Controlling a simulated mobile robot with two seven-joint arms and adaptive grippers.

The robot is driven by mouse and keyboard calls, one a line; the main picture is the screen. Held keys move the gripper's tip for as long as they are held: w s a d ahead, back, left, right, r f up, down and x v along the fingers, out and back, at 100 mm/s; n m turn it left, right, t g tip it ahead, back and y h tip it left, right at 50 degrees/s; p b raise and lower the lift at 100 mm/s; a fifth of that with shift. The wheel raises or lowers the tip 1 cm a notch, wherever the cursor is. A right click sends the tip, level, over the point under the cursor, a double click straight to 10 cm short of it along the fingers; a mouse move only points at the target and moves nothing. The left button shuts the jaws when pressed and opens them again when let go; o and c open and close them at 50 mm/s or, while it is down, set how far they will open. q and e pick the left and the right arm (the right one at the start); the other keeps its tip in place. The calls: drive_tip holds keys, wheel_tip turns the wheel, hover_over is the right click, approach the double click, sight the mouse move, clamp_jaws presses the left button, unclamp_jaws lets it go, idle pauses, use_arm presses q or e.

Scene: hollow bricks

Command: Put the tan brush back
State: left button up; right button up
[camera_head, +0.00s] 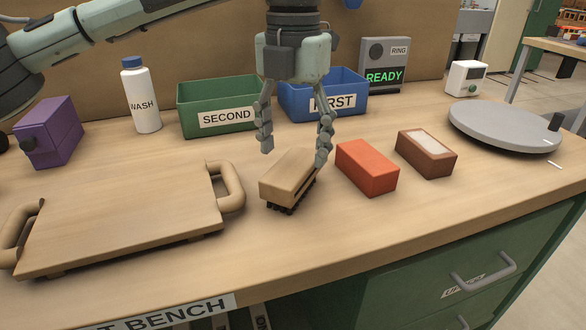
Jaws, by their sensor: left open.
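The tan brush (288,178) is a wooden block with dark bristles underneath. It sits on the bench top, bristles down, between the wooden board and the red brick. My left gripper (294,154) points down over the brush with its fingers spread wide. One finger is at the far left of the brush and the other is close by its right end; I cannot tell if that one touches it. Nothing is held between the fingers. My right gripper is not in view.
A wooden board with handles (125,212) lies to the left. A red brick (367,167) and a brown hollow brick (426,153) lie to the right, before a grey turntable (503,126). Behind stand a green SECOND bin (190,120), a blue FIRST bin (350,109) and a WASH bottle (141,97).

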sight(293, 164)
use_arm(q)
wheel_tip(293, 164, up, 6)
drive_tip(key=shift+r, duration=0.15)
